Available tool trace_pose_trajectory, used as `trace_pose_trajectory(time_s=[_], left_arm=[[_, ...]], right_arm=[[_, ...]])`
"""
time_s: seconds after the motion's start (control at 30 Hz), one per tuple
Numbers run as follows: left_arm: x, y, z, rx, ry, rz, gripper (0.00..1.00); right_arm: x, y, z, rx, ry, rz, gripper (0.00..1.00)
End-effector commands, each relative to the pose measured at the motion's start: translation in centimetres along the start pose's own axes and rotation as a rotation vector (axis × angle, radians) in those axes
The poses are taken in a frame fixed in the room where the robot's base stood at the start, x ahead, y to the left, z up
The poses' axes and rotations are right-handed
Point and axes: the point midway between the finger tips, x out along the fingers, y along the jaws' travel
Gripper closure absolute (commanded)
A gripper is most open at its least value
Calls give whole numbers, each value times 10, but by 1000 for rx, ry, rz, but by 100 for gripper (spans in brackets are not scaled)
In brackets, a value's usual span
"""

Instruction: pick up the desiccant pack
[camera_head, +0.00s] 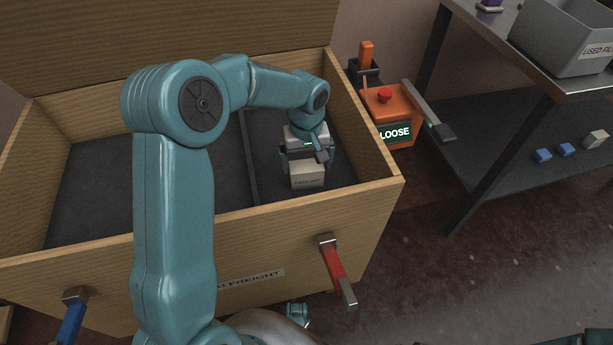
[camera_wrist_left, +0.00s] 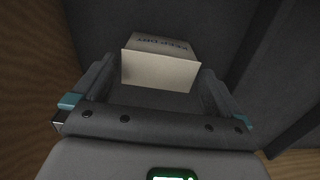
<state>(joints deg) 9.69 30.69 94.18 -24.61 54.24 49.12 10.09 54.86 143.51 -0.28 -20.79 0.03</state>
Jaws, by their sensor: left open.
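The desiccant pack appears to be a small pale box (camera_head: 307,177) with dark lettering, on the dark floor of the wooden crate's right compartment. In the left wrist view the box (camera_wrist_left: 160,68) shows its pale face and a side marked "KEEP DRY". My left gripper (camera_head: 305,162) points down over the box. In the wrist view its two open fingers (camera_wrist_left: 156,88) stand to the left and right of the box's near end, with gaps visible.
The wooden crate (camera_head: 375,200) has high walls and a divider (camera_head: 249,160) left of the box. A red-handled lever (camera_head: 333,265) is on its front. An orange machine reading "LOOSE" (camera_head: 394,131) and a metal table (camera_head: 480,30) with a grey bin (camera_head: 570,40) stand to the right.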

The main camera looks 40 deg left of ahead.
Motion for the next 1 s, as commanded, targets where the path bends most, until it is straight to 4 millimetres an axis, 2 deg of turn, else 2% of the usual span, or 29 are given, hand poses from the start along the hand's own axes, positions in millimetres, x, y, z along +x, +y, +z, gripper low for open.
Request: trace_pose_trajectory(time_s=[0.17,0.43,0.67,0.77,0.8,1.0], left_arm=[[12,0,-1,0,-1,-1,0],[55,0,-2,1,-3,-2,0],[56,1,-3,0,0,0,0],[56,1,-3,0,0,0,29],[56,1,-3,0,0,0,42],[56,1,-3,0,1,1,43]], right_arm=[[4,2,0,0,0,0,43],[17,6,0,0,0,0,43],[16,6,0,0,0,0,43],[16,6,0,0,0,0,43],[16,6,0,0,0,0,43],[16,6,0,0,0,0,43]])
